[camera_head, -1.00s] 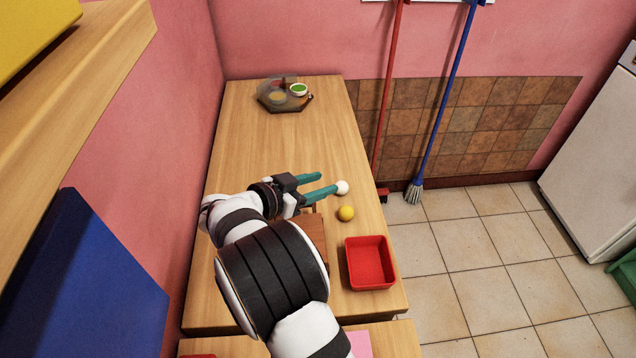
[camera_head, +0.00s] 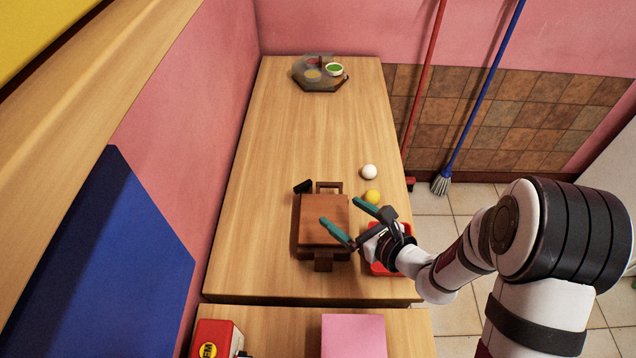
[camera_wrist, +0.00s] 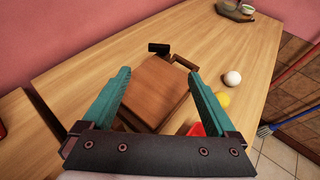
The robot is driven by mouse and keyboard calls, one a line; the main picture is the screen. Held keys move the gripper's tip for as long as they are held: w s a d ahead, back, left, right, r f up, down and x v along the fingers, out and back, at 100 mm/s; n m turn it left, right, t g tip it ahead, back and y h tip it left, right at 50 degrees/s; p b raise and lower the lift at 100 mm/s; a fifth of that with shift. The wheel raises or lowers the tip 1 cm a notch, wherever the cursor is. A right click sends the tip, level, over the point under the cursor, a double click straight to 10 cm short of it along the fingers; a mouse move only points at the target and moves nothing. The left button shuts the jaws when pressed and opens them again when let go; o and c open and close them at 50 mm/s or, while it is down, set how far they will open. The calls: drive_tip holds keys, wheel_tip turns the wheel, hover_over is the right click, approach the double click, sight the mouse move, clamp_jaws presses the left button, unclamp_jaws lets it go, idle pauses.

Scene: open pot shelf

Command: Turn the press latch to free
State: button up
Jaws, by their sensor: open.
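The press is a brown wooden block (camera_head: 323,222) with a flat top, on the wooden table. It also shows in the wrist view (camera_wrist: 158,92), between my fingers. A wooden bracket (camera_head: 329,187) stands at its far side, and a short tab (camera_head: 323,264) sticks out at its near side. A black handle-like piece (camera_head: 303,186) is at its far left corner, also in the wrist view (camera_wrist: 159,47). I cannot tell for certain which part is the latch. My gripper (camera_head: 340,211) is open and empty, with teal fingers reaching from the right towards the press.
A white ball (camera_head: 369,172) and a yellow ball (camera_head: 372,197) lie beyond my gripper. A red tray (camera_head: 377,268) is partly hidden under it. A dark tray (camera_head: 321,86) with small bowls stands at the far end. The table between is clear.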

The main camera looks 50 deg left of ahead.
sight(305, 186)
drive_tip(key=x, duration=1.4)
drive_tip(key=shift+a+f, duration=0.2)
drive_tip(key=shift+a, duration=0.15)
